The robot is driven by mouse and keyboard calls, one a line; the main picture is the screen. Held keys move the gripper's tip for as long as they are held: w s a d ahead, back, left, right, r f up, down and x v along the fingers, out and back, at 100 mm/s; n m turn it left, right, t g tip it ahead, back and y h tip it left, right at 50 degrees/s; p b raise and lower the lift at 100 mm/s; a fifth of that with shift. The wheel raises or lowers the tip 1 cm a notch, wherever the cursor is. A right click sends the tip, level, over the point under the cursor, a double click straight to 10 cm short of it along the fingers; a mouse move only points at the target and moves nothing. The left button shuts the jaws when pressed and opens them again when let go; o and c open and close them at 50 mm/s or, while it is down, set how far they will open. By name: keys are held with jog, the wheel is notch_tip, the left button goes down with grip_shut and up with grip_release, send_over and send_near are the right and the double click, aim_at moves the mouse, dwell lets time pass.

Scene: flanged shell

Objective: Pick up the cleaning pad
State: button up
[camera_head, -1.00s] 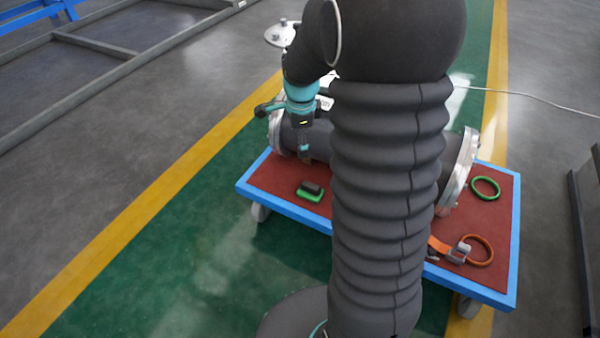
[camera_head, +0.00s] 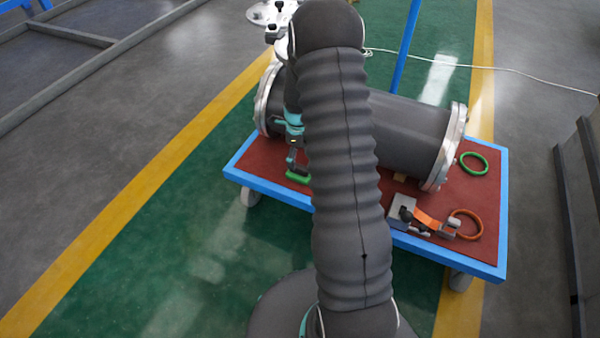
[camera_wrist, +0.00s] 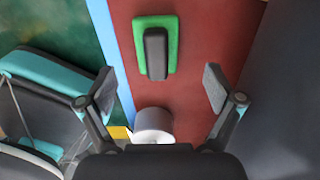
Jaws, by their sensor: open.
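The cleaning pad (camera_wrist: 156,52) has a green base with a dark grey block handle on top. It lies on the red top of the cart, near the blue edge. In the head view the green pad (camera_head: 297,177) shows just below my gripper (camera_head: 292,160), partly hidden by it. In the wrist view my gripper (camera_wrist: 158,90) is open, its two fingers apart, with the pad ahead between and beyond the fingertips.
A large grey flanged shell (camera_head: 407,130) lies on the cart (camera_head: 490,215) behind my gripper. A green ring (camera_head: 473,163), an orange ring (camera_head: 466,224) and an orange strap tool (camera_head: 430,221) lie at the cart's right.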

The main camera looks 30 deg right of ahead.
aim_at(299, 166)
jog(key=shift+f, duration=0.95)
jog(key=shift+s+f, duration=0.2)
jog(key=shift+f, duration=1.1)
jog(key=shift+s+f, duration=0.15)
jog(key=shift+f, duration=1.15)
jog(key=c, duration=1.3)
